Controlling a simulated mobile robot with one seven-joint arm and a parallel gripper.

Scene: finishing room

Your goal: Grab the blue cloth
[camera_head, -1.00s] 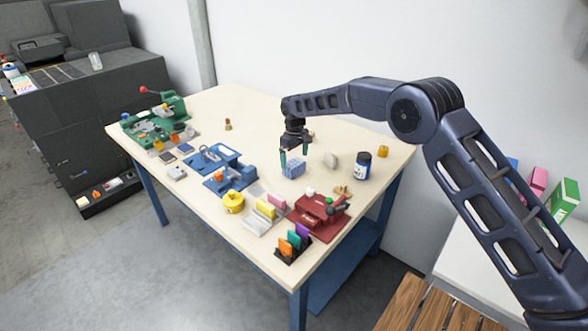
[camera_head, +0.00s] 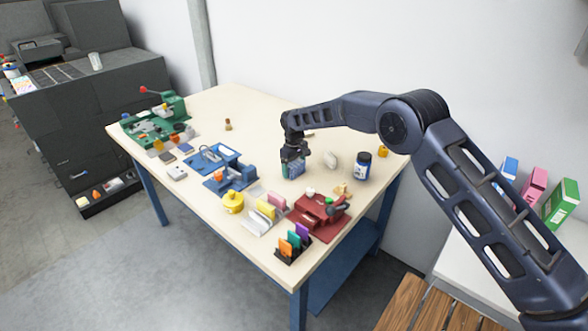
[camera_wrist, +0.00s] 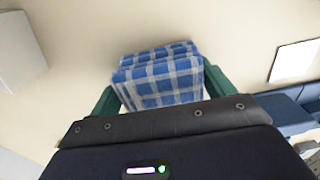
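The blue cloth (camera_wrist: 160,75) is a folded blue and white checked bundle on the pale table (camera_head: 250,110). In the head view the cloth (camera_head: 294,171) is partly hidden by my gripper (camera_head: 293,170), which is down at it and points downward. In the wrist view my gripper (camera_wrist: 157,92) has its green fingers on the left and right of the cloth. The fingers are spread apart, with the cloth between them. A small gap seems to show at the left finger; I cannot tell whether the right finger touches.
A red device (camera_head: 318,214), a blue fixture (camera_head: 230,170) and a yellow container (camera_head: 233,201) are nearby. The table's back middle is mostly clear.

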